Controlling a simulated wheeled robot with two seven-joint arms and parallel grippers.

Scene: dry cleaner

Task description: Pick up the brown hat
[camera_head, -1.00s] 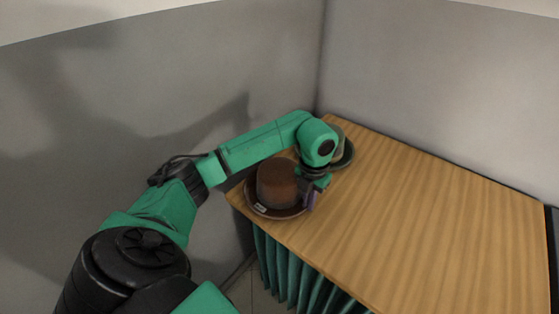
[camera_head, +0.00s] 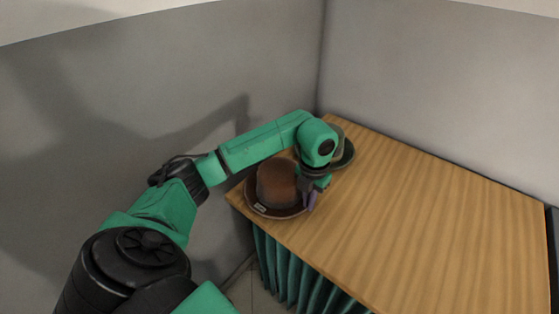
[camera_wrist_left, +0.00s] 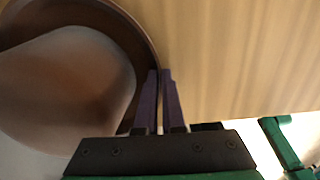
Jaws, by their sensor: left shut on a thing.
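The brown hat (camera_head: 276,183) sits crown up at the left corner of the wooden table, with a small pale tag on its brim. My left gripper (camera_head: 310,199) points down at the right edge of the hat's brim. In the left wrist view the brown hat (camera_wrist_left: 62,85) fills the left side. There the purple fingers of my left gripper (camera_wrist_left: 160,74) are close together with the brim's edge between them, so it is shut on the brim. My right gripper is not in view.
A second, greyish hat with a dark brim (camera_head: 346,155) lies behind my left wrist, partly hidden. The wooden table (camera_head: 430,220) is bare to the right. Grey walls (camera_head: 440,80) stand close behind and to the left. Green pleated cloth (camera_head: 290,275) hangs below the front edge.

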